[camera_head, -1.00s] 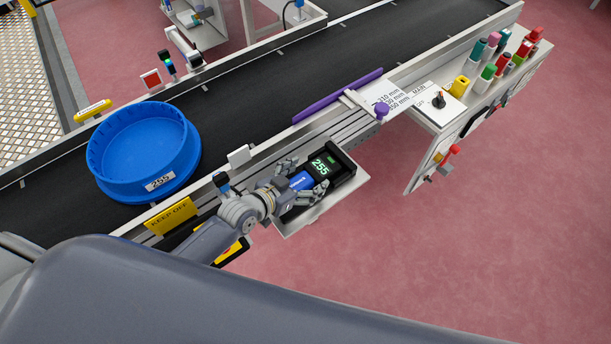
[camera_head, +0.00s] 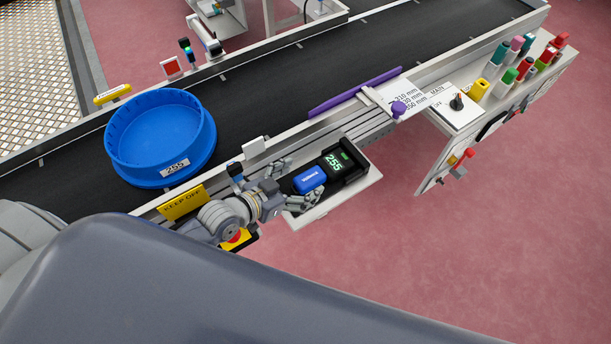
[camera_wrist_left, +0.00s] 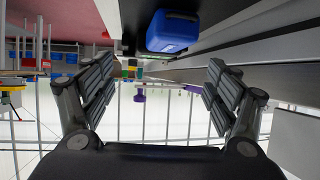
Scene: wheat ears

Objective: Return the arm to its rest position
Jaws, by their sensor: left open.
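My left gripper (camera_head: 299,181) is open at the near end of the small tray (camera_head: 318,212) on the conveyor's side. Its fingers are spread and nothing is between them; they also show wide apart in the left wrist view (camera_wrist_left: 152,88). A blue block-like device (camera_head: 309,179) lies in the tray beside a black unit (camera_head: 342,160) with a green "255" display. The blue device also shows in the left wrist view (camera_wrist_left: 173,31), beyond the fingers and apart from them. My right gripper is not in view.
A blue round bin (camera_head: 160,138) labelled 255 stands on the black conveyor belt (camera_head: 300,72). A yellow KEEP OFF sign (camera_head: 183,203) and a red stop button (camera_head: 235,238) are close to my left wrist. A purple bar (camera_head: 355,91) and a control panel (camera_head: 457,107) lie further right.

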